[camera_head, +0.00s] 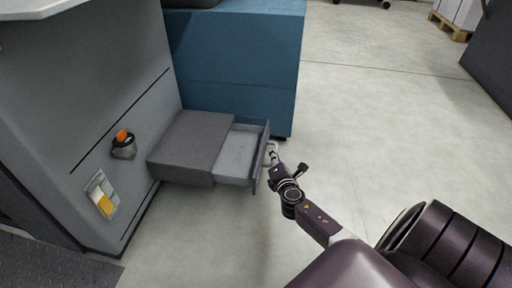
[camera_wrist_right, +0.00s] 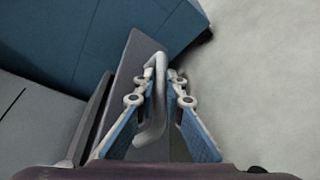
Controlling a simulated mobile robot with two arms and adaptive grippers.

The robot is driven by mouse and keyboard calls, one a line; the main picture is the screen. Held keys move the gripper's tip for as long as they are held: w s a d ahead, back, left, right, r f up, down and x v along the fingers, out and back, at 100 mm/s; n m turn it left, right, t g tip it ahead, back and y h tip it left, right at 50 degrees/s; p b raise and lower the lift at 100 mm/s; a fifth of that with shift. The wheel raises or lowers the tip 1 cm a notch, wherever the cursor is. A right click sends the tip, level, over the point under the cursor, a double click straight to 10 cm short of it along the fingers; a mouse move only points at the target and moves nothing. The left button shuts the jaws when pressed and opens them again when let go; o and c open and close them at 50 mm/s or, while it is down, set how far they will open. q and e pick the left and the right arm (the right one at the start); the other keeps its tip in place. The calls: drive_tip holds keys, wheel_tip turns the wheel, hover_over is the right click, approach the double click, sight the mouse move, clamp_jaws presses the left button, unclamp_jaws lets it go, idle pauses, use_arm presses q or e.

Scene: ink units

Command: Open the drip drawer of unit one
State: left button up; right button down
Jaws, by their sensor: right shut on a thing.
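The drip drawer (camera_head: 239,152) is a grey tray that sits pulled partly out of its dark grey housing (camera_head: 188,146) at the foot of the grey unit. Its inside is visible and looks empty. My right gripper (camera_head: 272,153) is at the drawer's front panel (camera_head: 262,158). In the right wrist view, the light grey bar handle (camera_wrist_right: 157,100) stands between the two blue-padded fingers of my right gripper (camera_wrist_right: 163,88), which is shut on it. My left gripper is not in view.
The grey unit (camera_head: 75,110) has an orange-topped knob (camera_head: 123,144) and a yellow-and-white label (camera_head: 101,194) on its side. A blue cabinet (camera_head: 240,65) stands right behind the drawer. The floor (camera_head: 375,125) to the right is clear. A pallet (camera_head: 450,27) lies far back.

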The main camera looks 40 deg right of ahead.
drive_tip(key=shift+s+d+f, duration=0.1)
drive_tip(key=shift+s+d, duration=0.55)
drive_tip(key=shift+s, duration=0.15)
drive_tip(key=shift+s+d, duration=0.6)
drive_tip(key=shift+s, duration=0.2)
drive_tip(key=c, duration=2)
unclamp_jaws()
drive_tip(key=v, duration=1.2)
